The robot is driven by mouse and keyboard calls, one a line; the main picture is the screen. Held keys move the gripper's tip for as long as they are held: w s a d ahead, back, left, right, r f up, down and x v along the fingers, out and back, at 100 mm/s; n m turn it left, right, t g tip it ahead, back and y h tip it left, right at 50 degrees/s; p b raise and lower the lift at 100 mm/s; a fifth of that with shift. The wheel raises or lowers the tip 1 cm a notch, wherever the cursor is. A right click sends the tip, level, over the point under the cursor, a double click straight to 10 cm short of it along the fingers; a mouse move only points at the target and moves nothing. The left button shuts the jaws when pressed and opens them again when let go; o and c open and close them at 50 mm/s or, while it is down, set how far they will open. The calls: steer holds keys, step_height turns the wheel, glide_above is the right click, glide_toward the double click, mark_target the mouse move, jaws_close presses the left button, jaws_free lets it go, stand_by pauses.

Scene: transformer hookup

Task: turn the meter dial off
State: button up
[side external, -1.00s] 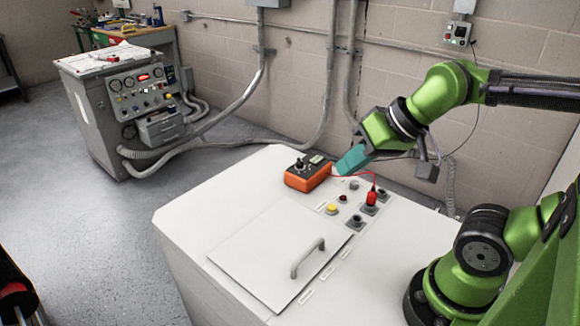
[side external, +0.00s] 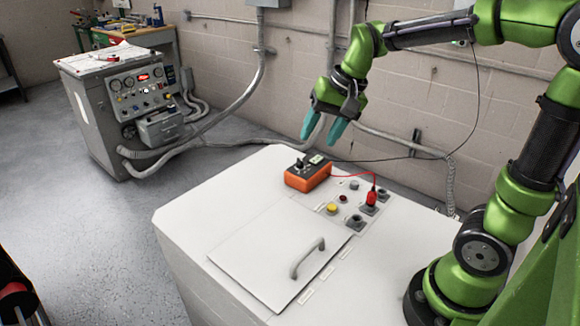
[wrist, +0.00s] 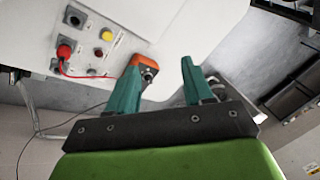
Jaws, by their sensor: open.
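The orange meter (side external: 307,175) sits on the white cabinet top near its back edge. Its dark dial (side external: 299,163) is on the upper face; its setting is too small to read. My gripper (side external: 323,134) is above the meter, apart from it, with its two teal fingers spread and nothing between them. In the wrist view the meter (wrist: 145,63) is partly hidden behind the left finger of my gripper (wrist: 160,75). A red plug (side external: 372,197) stands in a socket to the right, with a red lead running to the meter.
The cabinet top (side external: 190,210) has a yellow button (side external: 332,208), a red button (side external: 343,198) and dark sockets beside the meter. A grey handle (side external: 308,258) rises from its front panel. A black cable crosses behind the meter. An instrument console (side external: 95,110) stands far left.

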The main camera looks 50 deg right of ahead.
mark_target(300, 163)
steer(key=w+d+f+m+g+h, duration=0.15)
steer(key=w+d+m+g, duration=0.25)
steer(key=w+d+m, duration=0.9)
steer(key=f, duration=0.5)
steer(key=a+f, duration=0.1)
steer(key=f, duration=0.4)
steer(key=w+f, duration=0.1)
steer(key=f, duration=0.5)
steer(key=shift+w+a+f, duration=0.1)
steer(key=shift+a, duration=0.1)
jaws_close()
